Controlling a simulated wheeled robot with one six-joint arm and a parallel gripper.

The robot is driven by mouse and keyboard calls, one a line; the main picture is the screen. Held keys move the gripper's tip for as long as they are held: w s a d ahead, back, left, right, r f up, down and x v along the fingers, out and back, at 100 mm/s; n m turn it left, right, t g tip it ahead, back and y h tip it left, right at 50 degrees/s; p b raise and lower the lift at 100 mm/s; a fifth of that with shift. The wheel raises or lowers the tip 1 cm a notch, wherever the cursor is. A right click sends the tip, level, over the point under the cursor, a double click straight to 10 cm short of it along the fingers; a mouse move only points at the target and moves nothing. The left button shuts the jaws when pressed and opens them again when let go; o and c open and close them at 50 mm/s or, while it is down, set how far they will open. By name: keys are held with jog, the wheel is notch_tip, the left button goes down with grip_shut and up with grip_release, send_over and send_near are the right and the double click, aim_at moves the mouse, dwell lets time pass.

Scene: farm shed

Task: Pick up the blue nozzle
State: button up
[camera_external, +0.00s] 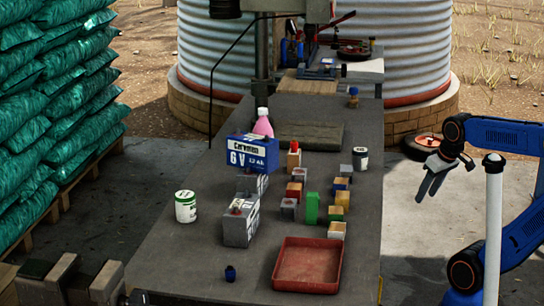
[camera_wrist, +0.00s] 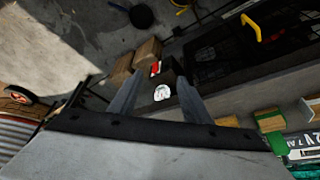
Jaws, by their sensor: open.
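A small dark blue piece (camera_external: 230,272), which looks like the blue nozzle, stands near the front edge of the long grey table (camera_external: 185,262). My gripper (camera_external: 428,187) is open and empty, in the air off the table's right side and far from both. In the wrist view my open gripper (camera_wrist: 156,100) has nothing between its fingers, and I make out no blue nozzle there.
A white post (camera_external: 493,225) stands beside my arm.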

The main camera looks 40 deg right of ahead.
jog(key=w+a+r+n+g+y, duration=0.1)
jog(key=w+a+r+n, duration=0.3)
jog(key=w+a+r, duration=0.55)
jog(key=w+a+r+n+g, duration=0.1)
jog(key=w+a+r+n, duration=0.35)
jog(key=a, duration=0.75)
jog(key=w+a+r+n+g, duration=0.1)
jog(key=a+r, duration=0.1)
jog(key=a, duration=0.7)
jog(key=w+a+r+n, duration=0.2)
jog(key=a+r, duration=0.1)
jog(key=a, duration=0.6)
jog(key=n+g+h, duration=0.1)
jog(key=n+g, duration=0.1)
jog(key=n, duration=0.4)
send_over(228, 272)
notch_tip(228, 272, down, 3)
jog(key=f, duration=1.1)
jog(key=shift+w+a+f, duration=0.2)
jog(key=shift+a, duration=0.1)
jog(key=shift+s+d+f, duration=0.1)
jog(key=shift+d+f, duration=0.05)
jog(key=shift+f, duration=1.2)
jog(key=shift+s+d+f, duration=0.1)
jog(key=shift+f, duration=1.2)
